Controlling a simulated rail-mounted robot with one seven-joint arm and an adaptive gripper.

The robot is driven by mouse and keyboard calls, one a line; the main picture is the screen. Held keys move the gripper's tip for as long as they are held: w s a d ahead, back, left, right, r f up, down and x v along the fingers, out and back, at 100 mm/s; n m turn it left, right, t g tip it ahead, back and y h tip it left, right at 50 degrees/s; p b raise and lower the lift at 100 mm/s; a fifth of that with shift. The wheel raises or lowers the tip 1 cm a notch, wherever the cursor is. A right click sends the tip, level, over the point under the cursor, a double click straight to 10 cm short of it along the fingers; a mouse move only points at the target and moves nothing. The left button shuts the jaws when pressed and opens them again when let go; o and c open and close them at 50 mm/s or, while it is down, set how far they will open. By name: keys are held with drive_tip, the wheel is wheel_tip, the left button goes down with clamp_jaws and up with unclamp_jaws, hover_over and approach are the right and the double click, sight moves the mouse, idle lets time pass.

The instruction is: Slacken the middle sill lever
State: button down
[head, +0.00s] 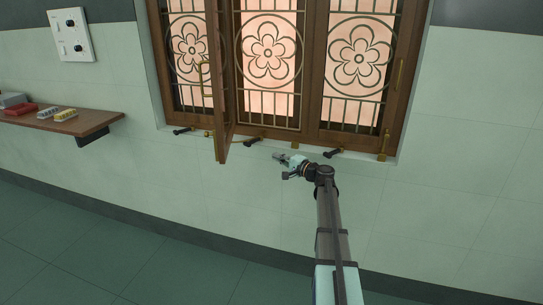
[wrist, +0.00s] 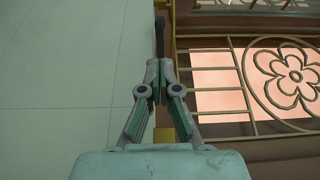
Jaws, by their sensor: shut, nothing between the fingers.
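The middle sill lever (head: 252,142) is a small black handle under the window, at the foot of the open sash. Black levers also show at the left (head: 183,130) and right (head: 334,153) of the sill. My gripper (head: 278,156) is just right of and slightly below the middle lever in the head view, apart from it. In the wrist view, my gripper (wrist: 160,64) has its fingertips together and empty. A dark upright handle (wrist: 160,36) lies straight beyond the tips; it appears to be the middle lever. Whether the tips touch it is unclear.
The open wooden sash (head: 220,120) juts out left of the middle lever. The grilled window (head: 312,75) stands behind. Brass fittings show, one (head: 384,146) at the right. A shelf (head: 80,121) with small items is at far left. The wall below the sill is clear.

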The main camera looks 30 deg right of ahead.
sight(249, 147)
drive_tip(key=x, duration=1.2)
drive_tip(key=shift+w+a, duration=0.2)
drive_tip(key=shift+w, duration=0.15)
drive_tip(key=shift+w+a, duration=0.1)
drive_tip(key=shift+f, duration=0.1)
drive_tip(key=shift+w+a+f+b, duration=0.1)
drive_tip(key=shift+w+a+b, duration=0.7)
drive_tip(key=shift+b, duration=0.4)
drive_tip(key=shift+r, duration=0.2)
